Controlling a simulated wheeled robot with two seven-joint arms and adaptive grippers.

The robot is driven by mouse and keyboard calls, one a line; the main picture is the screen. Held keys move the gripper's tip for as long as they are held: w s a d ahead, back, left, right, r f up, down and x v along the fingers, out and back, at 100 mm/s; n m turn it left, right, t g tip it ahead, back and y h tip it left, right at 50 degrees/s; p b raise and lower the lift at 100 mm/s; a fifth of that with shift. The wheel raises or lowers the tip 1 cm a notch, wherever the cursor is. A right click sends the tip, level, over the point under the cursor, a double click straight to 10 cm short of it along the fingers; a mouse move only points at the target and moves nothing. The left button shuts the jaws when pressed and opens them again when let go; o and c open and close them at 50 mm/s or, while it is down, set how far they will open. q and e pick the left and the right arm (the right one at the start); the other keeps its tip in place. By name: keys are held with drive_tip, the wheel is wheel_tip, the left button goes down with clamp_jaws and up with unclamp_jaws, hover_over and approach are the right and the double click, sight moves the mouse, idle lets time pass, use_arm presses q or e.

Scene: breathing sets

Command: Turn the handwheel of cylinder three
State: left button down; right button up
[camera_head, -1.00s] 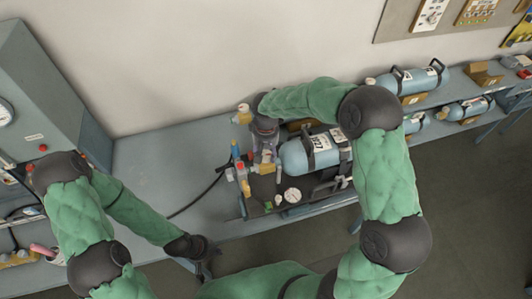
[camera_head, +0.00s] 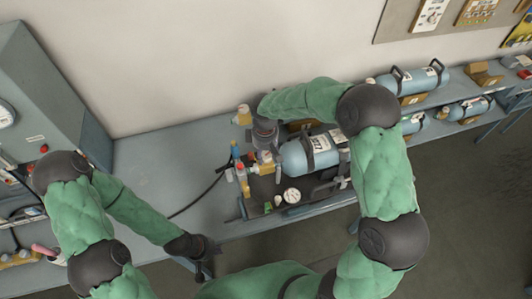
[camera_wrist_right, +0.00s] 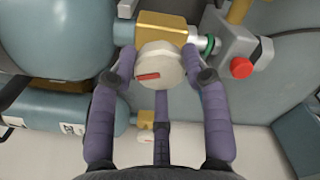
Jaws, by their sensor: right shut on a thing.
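A blue-grey cylinder (camera_head: 297,158) with a white label lies on its side in a dark stand on the bench. The label is too small to read. In the right wrist view, its brass valve block (camera_wrist_right: 163,34) carries a pale round handwheel (camera_wrist_right: 160,62) with a red mark. My right gripper (camera_wrist_right: 158,68) has its purple fingers closed around the handwheel, one on each side. In the head view, my right gripper (camera_head: 266,152) reaches down at the valve end, partly hidden by its own wrist. My left gripper (camera_head: 205,262) hangs by the bench's front edge, away from the cylinder; its fingers are unclear.
A red button (camera_wrist_right: 241,67) sits on a grey fitting beside the handwheel. A pressure gauge (camera_head: 291,196) and a black hose (camera_head: 196,203) are near the cylinder. More cylinders (camera_head: 425,80) lie on the shelves at right. The bench's left part (camera_head: 150,160) is clear.

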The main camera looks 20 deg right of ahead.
drive_tip(key=shift+w+a+r+n, duration=0.15)
drive_tip(key=shift+w+r+n, duration=0.05)
drive_tip(key=shift+n, duration=0.5)
drive_tip(key=shift+a+f+n+p, duration=0.1)
drive_tip(key=shift+n+p, duration=0.25)
drive_tip(key=shift+n, duration=0.75)
drive_tip(key=shift+s+f+n+p, duration=0.2)
drive_tip(key=shift+n+p, duration=0.1)
drive_tip(key=shift+n, duration=0.75)
drive_tip(key=shift+s+f+n+p, duration=0.1)
drive_tip(key=shift+s+n+p, duration=0.15)
drive_tip(key=shift+n, duration=0.8)
